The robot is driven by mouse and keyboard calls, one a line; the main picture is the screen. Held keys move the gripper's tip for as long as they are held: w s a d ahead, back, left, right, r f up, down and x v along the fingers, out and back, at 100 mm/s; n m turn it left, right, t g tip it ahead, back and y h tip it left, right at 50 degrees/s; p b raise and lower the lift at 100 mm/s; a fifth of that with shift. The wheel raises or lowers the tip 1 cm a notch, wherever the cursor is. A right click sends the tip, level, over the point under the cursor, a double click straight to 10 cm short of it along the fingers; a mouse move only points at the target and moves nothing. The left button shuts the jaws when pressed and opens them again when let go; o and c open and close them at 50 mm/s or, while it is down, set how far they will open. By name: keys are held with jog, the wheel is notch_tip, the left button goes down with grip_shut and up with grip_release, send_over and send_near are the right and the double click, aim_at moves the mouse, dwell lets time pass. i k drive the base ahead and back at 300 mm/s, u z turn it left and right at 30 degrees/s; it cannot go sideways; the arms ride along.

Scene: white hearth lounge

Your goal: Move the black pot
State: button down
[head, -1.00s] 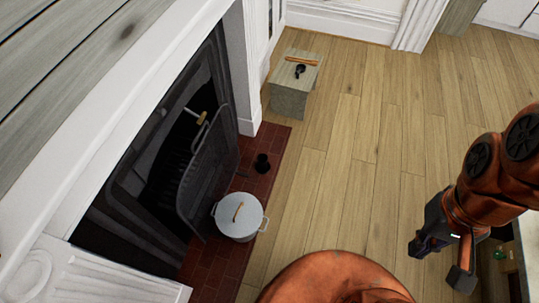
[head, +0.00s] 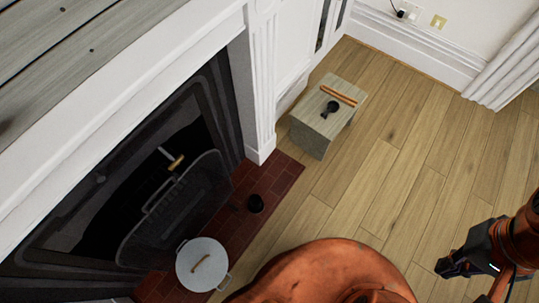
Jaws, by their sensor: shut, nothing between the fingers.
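My gripper (head: 448,267) is at the lower right, over the floor and well apart from both. It is shut and empty, and partly cut off by the picture edge.
A light grey lidded pot (head: 202,264) stands on the hearth (head: 232,222) beside the open dark fireplace door (head: 172,220). The stool (head: 318,134) also holds a brown stick-like item (head: 338,95). Wooden floor (head: 375,190) is clear between the stool and my gripper.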

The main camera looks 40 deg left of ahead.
aim_at(256, 203)
jog(key=i, duration=1.3)
jog(key=u, duration=4.9)
